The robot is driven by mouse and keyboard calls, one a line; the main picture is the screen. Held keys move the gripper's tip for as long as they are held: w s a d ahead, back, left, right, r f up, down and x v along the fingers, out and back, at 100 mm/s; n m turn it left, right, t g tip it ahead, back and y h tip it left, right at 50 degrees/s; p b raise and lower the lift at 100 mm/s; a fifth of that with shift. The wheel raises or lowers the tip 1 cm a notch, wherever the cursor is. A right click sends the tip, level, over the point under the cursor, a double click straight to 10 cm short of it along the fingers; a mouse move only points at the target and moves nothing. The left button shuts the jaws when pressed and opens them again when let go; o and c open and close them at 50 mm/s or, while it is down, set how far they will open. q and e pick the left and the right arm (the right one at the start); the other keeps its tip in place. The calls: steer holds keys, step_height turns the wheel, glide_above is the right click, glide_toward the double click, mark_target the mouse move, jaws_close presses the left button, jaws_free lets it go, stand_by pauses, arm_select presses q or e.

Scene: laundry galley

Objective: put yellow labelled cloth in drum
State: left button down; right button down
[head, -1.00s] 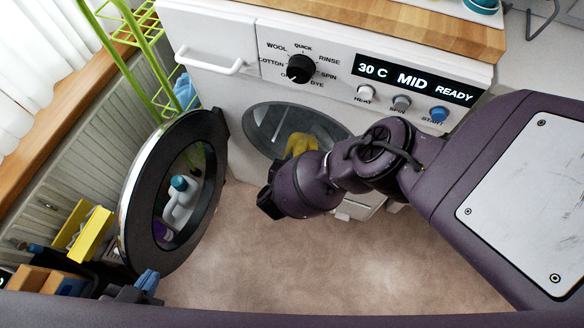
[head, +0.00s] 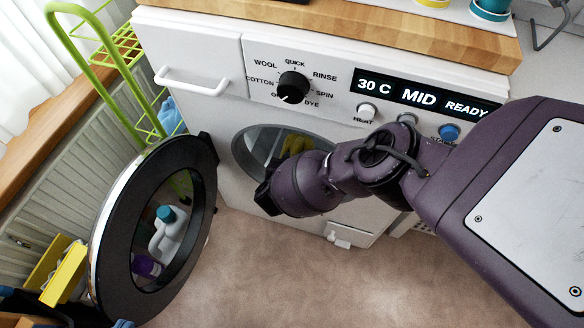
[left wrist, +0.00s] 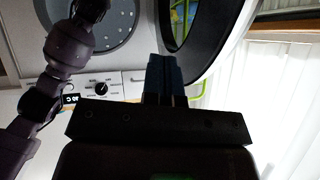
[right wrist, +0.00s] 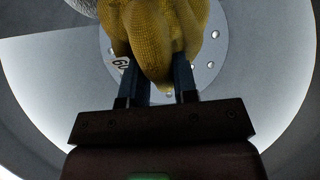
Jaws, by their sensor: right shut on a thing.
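The yellow cloth (right wrist: 155,40) is in the jaws of my right gripper (right wrist: 160,85), inside the metal drum (right wrist: 285,110). A small white label reading 60 (right wrist: 121,62) shows beside the left finger. In the head view a bit of the yellow cloth (head: 297,143) shows through the drum opening (head: 250,145); my right arm covers the rest and hides the right gripper there. My left gripper (left wrist: 165,75) is empty with its fingers together. In the head view only its blue tips (head: 122,323) show, at the bottom edge below the door.
The round washer door (head: 110,230) stands open at the left. A green rack (head: 130,100) and a yellow box (head: 64,274) are beyond it. The control panel (head: 400,95) is above the drum. Pale floor (head: 260,270) is clear in front.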

steer(key=w+b, duration=0.1)
steer(key=w, duration=0.1)
steer(key=w+f+b, duration=0.1)
steer(key=shift+w+f, duration=0.2)
steer(key=shift+w, duration=0.2)
steer(key=shift+w+f, duration=0.15)
steer(key=shift+w, duration=0.05)
arm_select(q)
steer(key=shift+a+n+t+b, duration=0.3)
steer(key=shift+n+t, duration=0.1)
steer(key=shift+t, duration=0.3)
arm_select(e)
steer(key=shift+w+f, duration=0.1)
steer(key=shift+f, duration=0.5)
steer(key=shift+c, duration=1.2)
jaws_free()
arm_select(q)
steer(key=shift+r, duration=0.1)
